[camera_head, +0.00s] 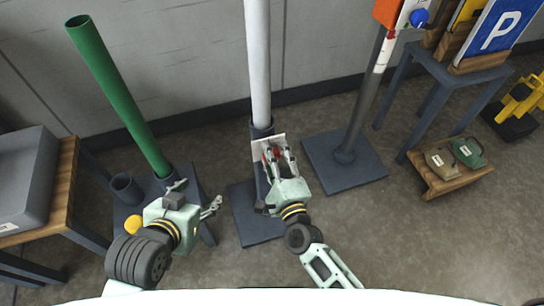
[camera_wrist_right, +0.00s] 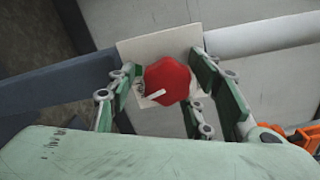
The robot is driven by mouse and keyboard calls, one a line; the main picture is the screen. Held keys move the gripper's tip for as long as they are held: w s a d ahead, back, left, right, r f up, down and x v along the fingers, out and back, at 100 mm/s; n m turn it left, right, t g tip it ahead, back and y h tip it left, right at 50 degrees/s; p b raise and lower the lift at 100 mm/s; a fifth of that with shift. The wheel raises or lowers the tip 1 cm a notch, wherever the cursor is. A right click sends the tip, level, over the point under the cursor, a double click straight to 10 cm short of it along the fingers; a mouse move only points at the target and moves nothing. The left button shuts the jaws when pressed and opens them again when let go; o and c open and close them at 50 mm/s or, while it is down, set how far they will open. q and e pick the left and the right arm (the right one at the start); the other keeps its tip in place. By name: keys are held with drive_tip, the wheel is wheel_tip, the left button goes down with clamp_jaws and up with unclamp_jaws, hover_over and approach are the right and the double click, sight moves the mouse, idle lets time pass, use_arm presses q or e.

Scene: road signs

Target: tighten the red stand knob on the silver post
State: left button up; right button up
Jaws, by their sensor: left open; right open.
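The silver post (camera_head: 258,60) stands upright in a dark sleeve on a dark square base plate (camera_head: 256,222). The red knob (camera_wrist_right: 167,81) is a faceted red cap with a white pointer mark, in front of a pale plate (camera_wrist_right: 135,50) on the stand. My right gripper (camera_wrist_right: 172,85) is open, with a finger on either side of the knob; I cannot tell whether they touch it. In the head view the knob (camera_head: 272,154) is mostly hidden between the fingers of that gripper. My left gripper (camera_head: 197,197) is open and empty, well left of the post.
A green post (camera_head: 115,90) with a yellow knob (camera_head: 133,224) stands at the left, beside a wooden table (camera_head: 60,190). A third stand (camera_head: 345,160) is right of the silver post. A blue parking sign (camera_head: 500,30) and a wooden tray (camera_head: 455,183) are at the right.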

drive_tip(key=v, duration=1.2)
use_arm(q)
drive_tip(key=shift+o, duration=0.3)
drive_tip(key=n+t+y, duration=0.4)
drive_tip(key=t, duration=0.4)
approach(261, 74)
drive_tip(key=w, duration=0.4)
drive_tip(key=w+a, duration=0.1)
drive_tip(key=w, duration=0.7)
drive_tip(key=shift+w+a+f, duration=0.1)
drive_tip(key=shift+a+f, duration=0.05)
drive_tip(key=shift+a, duration=0.15)
drive_tip(key=shift+c, duration=0.2)
clamp_jaws()
